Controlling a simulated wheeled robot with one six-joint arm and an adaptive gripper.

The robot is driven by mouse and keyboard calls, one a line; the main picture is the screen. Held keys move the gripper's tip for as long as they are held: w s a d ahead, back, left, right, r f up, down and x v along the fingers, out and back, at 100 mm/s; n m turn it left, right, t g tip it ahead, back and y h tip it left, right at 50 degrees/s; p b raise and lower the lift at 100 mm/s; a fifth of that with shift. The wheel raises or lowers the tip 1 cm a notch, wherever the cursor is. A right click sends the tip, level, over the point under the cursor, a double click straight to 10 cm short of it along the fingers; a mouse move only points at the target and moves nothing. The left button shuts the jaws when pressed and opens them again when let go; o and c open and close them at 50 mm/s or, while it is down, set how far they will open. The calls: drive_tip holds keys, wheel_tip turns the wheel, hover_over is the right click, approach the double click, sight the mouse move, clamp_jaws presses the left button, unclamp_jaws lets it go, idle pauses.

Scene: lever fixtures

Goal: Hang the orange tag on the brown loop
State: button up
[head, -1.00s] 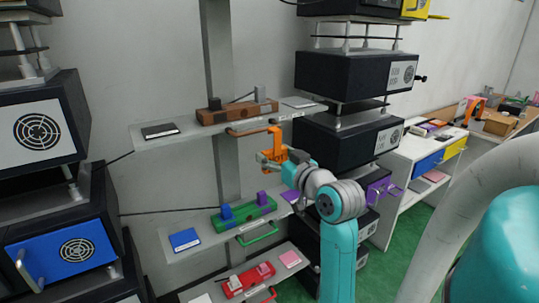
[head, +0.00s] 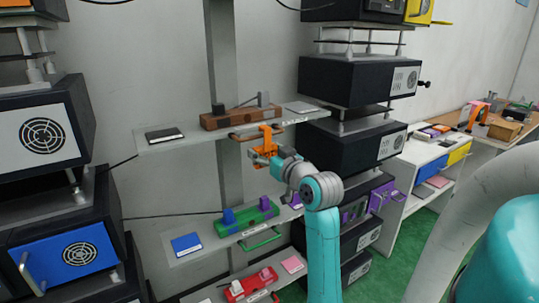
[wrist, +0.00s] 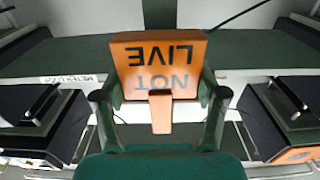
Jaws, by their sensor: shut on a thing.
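My gripper (wrist: 160,98) is shut on the orange tag (wrist: 158,50), which reads "NOT LIVE" upside down in the wrist view, with a narrow orange strip below it. In the head view the orange tag (head: 269,133) is just under the front edge of the upper shelf. The brown loop (head: 243,136) sticks out at that edge, below the brown lever fixture (head: 240,116). The tag overlaps the loop's right end in the picture; I cannot tell whether they touch. The loop is not clearly visible in the wrist view.
The upper shelf (head: 165,145) also carries a black plate (head: 164,134) at left. Below are a green fixture (head: 246,217) with a green loop (head: 262,238) and a red fixture (head: 250,285). Black cabinets (head: 345,145) stand close at right.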

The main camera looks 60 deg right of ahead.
drive_tip(key=shift+x, duration=0.9)
drive_tip(key=shift+f, duration=0.65)
drive_tip(key=o, duration=1.2)
drive_tip(key=shift+s+a, duration=0.1)
drive_tip(key=v, duration=0.7)
drive_tip(key=shift+s, duration=0.15)
